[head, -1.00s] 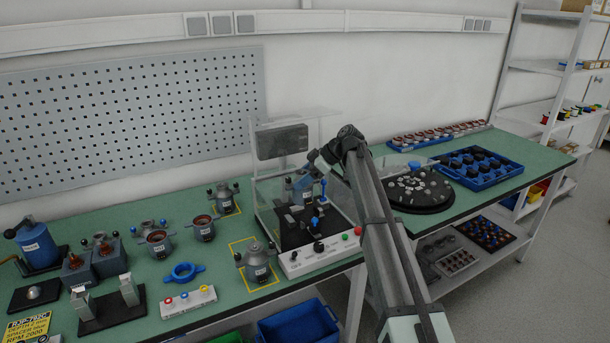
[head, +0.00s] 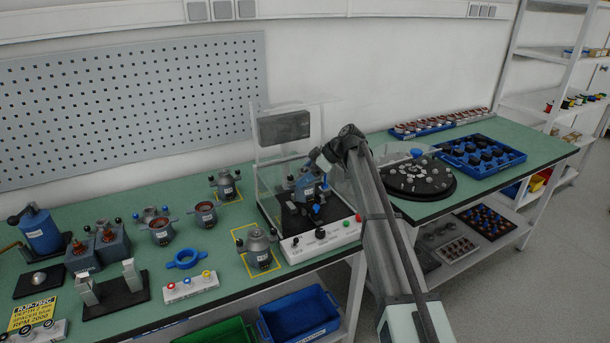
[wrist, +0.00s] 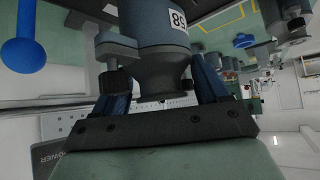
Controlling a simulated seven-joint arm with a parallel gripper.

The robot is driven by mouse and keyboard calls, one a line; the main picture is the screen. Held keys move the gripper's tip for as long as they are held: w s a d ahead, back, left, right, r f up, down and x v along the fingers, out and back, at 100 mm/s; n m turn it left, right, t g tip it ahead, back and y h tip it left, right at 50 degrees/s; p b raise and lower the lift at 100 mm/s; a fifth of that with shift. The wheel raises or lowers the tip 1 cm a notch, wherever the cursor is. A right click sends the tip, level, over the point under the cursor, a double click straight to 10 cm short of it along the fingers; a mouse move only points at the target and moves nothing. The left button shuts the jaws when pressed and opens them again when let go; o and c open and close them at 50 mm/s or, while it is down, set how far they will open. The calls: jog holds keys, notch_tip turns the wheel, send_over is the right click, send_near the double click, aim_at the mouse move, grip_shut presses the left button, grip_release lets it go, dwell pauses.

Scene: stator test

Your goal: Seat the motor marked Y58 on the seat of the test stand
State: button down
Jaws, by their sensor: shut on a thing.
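My gripper (wrist: 162,88) is shut on a blue-grey motor (wrist: 152,28), with a finger on each side of its dark narrow neck. A white label on the motor shows part of a mark, which looks like 58 turned over; the rest is cut off. In the head view the motor (head: 306,190) hangs upright below my gripper (head: 316,166), over the dark base of the test stand (head: 293,222). The motor hides the seat, so I cannot tell whether it touches it. A blue ball knob (wrist: 22,52) is at the left in the wrist view.
Clear guard panels (head: 268,180) and a dark display (head: 285,127) stand around the stand. A button panel (head: 320,241) is at its front. Other motors stand to the left, one (head: 260,248) within a yellow outline. A round dark tray (head: 418,180) is right of my arm.

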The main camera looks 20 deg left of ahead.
jog(key=shift+f, duration=0.2)
jog(key=shift+f, duration=0.95)
jog(key=shift+f, duration=0.2)
jog(key=shift+f, duration=0.45)
grip_release()
dwell(0.3)
notch_tip(320, 180, up, 10)
jog(key=shift+f, duration=0.1)
dwell(0.5)
